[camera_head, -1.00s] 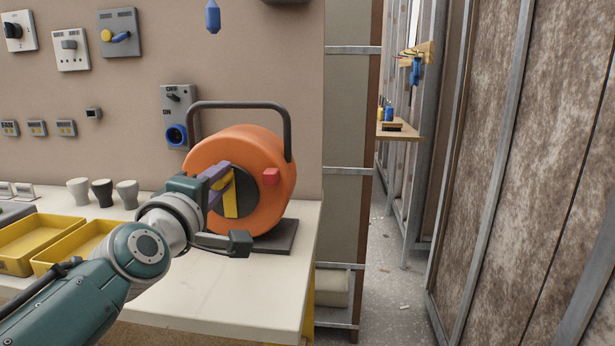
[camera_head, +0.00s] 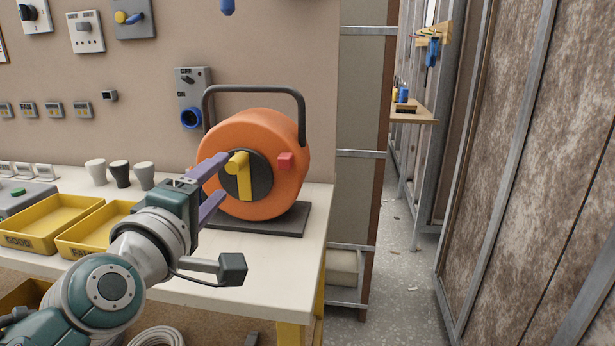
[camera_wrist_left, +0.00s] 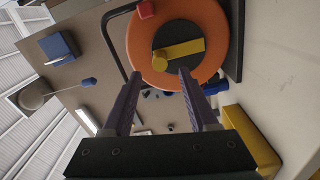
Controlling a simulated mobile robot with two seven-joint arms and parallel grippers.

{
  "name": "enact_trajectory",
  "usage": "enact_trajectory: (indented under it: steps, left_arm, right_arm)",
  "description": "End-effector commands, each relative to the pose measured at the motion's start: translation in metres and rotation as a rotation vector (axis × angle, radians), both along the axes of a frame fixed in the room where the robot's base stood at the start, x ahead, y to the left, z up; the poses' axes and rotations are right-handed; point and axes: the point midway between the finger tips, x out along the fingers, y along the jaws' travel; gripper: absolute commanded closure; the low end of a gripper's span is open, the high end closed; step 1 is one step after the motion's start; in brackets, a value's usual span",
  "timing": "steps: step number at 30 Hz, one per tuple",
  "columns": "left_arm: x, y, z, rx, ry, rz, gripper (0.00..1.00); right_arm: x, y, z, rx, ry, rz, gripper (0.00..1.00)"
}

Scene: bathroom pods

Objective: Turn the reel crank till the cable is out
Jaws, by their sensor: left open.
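The orange cable reel (camera_head: 286,148) stands upright on a dark base plate (camera_head: 262,226) near the right end of the bench, under a grey carrying handle. On its dark hub is the yellow crank (camera_head: 244,186), its knob at the upper end. A red block sits at the reel's right side. My left gripper (camera_head: 218,180) is open, its purple fingers apart, just left of the crank and not closed on it. In the left wrist view the reel (camera_wrist_left: 140,52) and crank (camera_wrist_left: 182,51) lie beyond the open fingertips (camera_wrist_left: 161,76). My right gripper is out of sight.
Yellow trays (camera_head: 48,226) and several cups (camera_head: 119,173) stand on the bench (camera_head: 255,260) to the left. A switch box with a blue socket (camera_head: 191,118) is on the wall behind the reel. A floor aisle (camera_head: 385,270) opens on the right.

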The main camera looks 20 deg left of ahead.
Motion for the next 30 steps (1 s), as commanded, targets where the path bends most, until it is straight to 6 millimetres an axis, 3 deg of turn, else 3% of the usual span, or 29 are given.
enact_trajectory:
  steps: [7, 23, 26, 30]
  left_arm:
    - [-0.027, -0.006, 0.000, 0.000, 0.000, 0.000, 0.41]
    - [-0.029, -0.008, 0.001, 0.005, 0.003, -0.005, 0.41]
    - [-0.031, -0.021, 0.008, 0.068, 0.056, -0.064, 0.41]
    - [-0.051, -0.066, 0.017, 0.321, 0.265, -0.294, 0.41]
  right_arm:
    - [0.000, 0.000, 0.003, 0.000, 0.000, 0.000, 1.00]
    - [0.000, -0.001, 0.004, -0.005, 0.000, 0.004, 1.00]
    - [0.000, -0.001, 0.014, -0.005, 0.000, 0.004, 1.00]
    - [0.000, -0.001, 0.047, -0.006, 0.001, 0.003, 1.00]
